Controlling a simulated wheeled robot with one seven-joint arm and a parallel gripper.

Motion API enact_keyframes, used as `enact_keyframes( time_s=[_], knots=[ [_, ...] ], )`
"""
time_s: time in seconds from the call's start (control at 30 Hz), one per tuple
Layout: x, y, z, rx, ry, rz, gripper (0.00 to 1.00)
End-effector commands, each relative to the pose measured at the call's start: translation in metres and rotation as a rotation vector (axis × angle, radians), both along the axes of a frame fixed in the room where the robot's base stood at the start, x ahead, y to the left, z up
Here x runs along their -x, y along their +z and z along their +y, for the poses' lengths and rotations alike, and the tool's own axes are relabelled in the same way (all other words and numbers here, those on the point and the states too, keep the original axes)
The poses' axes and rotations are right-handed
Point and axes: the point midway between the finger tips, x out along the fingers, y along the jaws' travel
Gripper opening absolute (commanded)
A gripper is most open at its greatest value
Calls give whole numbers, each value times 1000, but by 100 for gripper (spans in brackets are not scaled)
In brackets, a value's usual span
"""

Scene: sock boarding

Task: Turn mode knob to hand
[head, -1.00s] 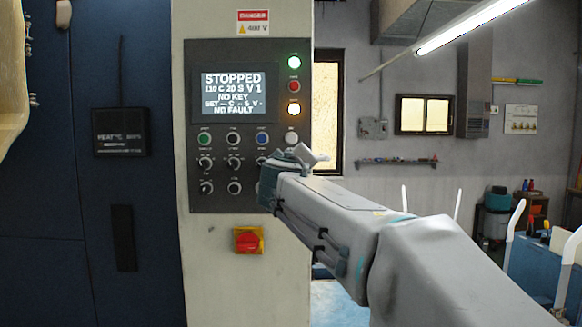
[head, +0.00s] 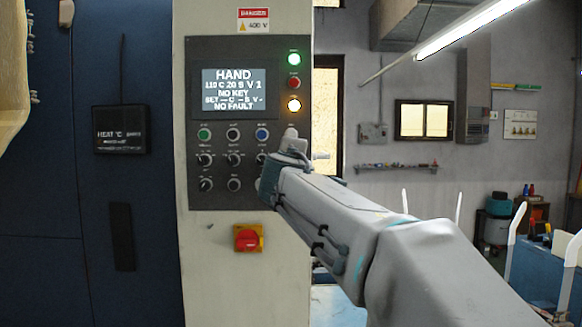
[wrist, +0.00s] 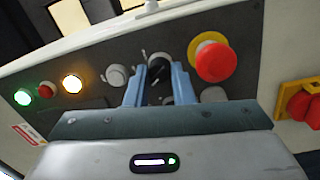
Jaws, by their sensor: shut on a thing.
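The black mode knob (wrist: 159,66) sits between the two blue fingers of my gripper (wrist: 158,78) in the wrist view. My gripper is shut on it. In the head view my wrist and arm cover the knob at the right side of the control panel (head: 228,48). The panel screen (head: 234,94) reads HAND on its top line, with NO KEY and NO FAULT below.
A red mushroom button (wrist: 215,62) with a yellow collar is close to the right finger in the wrist view. A red rotary switch (head: 248,238) on a yellow plate is below the panel. Lit green (head: 294,59) and amber (head: 294,105) lamps are at the panel's upper right.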

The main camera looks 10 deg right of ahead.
Motion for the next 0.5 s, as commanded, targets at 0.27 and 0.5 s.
enact_keyframes(
  time_s=[0.27,0.5],
  knots=[
    [0,-2,0,142,0,31,0],
    [0,-2,0,195,0,42,0]
  ],
)
